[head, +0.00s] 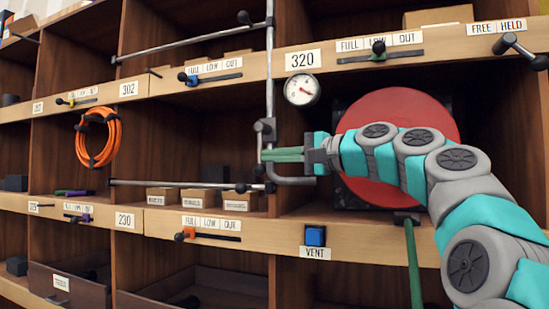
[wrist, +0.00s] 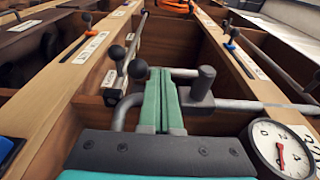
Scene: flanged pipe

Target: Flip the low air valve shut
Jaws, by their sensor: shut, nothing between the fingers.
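A grey metal pipe (head: 270,70) runs down the shelf post beside the 320 bay. Near its foot are black-ball valve handles, one of them a lower ball handle (head: 259,170); two ball handles also show in the wrist view, one a near ball (wrist: 138,69). I cannot tell which handle is the low air valve. A thick grey fitting (head: 264,127) sits higher on the pipe, and shows right of my fingers in the wrist view (wrist: 203,82). My gripper (head: 264,155) is shut and empty, its green fingertips at the pipe between fitting and lower handles; contact is unclear.
A round gauge (head: 302,89) hangs right of the pipe. A red disc (head: 385,105) fills the bay behind my arm. A blue VENT button (head: 315,236) is on the lower rail. Slider levers line the rails, and an orange hose coil (head: 98,140) hangs left.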

